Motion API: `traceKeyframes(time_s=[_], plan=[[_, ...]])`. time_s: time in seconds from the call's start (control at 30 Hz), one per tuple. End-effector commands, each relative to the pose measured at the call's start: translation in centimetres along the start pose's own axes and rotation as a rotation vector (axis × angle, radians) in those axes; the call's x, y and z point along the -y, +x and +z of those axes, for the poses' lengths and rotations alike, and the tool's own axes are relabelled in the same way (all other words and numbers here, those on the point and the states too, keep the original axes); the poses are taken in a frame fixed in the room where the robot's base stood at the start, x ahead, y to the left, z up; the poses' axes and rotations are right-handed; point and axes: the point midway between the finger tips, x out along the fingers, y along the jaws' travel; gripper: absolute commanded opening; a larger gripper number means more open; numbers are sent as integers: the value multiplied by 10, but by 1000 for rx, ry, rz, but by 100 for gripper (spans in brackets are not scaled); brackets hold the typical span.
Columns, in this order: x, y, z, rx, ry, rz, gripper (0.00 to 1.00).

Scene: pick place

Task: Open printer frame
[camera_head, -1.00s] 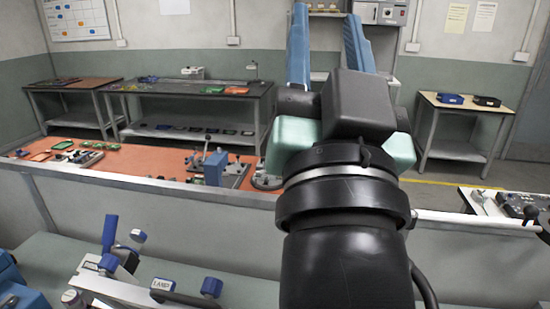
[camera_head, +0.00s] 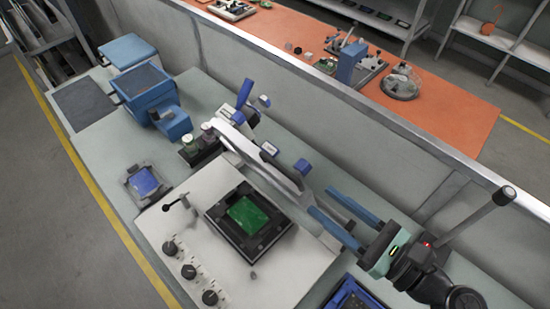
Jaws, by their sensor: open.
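The printer (camera_head: 265,265) has a pale flat base with several black knobs along its front left edge. A black holder (camera_head: 270,243) with a green board (camera_head: 248,214) lies uncovered on the base. The printer's pale frame (camera_head: 232,134) runs along the back side of the base, with blue knobs (camera_head: 302,167) on or beside it; its exact tilt is hard to tell. My gripper (camera_head: 322,202) has two long blue fingers spread apart, empty. Its tips are just right of the frame's near right end, and I cannot tell whether they touch it.
A blue machine (camera_head: 145,88) and a small blue tray (camera_head: 144,183) stand on the bench to the left. A dark blue bin (camera_head: 350,298) lies at the lower right. A long low wall (camera_head: 290,88) separates this bench from an orange table (camera_head: 455,118) behind.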

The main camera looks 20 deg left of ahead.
Motion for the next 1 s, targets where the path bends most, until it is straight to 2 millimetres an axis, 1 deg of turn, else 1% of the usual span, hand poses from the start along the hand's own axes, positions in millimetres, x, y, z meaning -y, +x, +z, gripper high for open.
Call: traceKeyframes(time_s=[0.17, 0.4, 0.5, 0.6, 0.7, 1.0], plan=[[-1, 32, 3, -1, -1, 6, 45], [0, 82, 3, -3, -4, 4, 45], [-1, 99, 2, -4, -4, 4, 45], [0, 111, 1, -4, -5, 1, 45], [0, 119, 0, -4, -5, 1, 45], [0, 123, -1, -4, -7, 0, 45]])
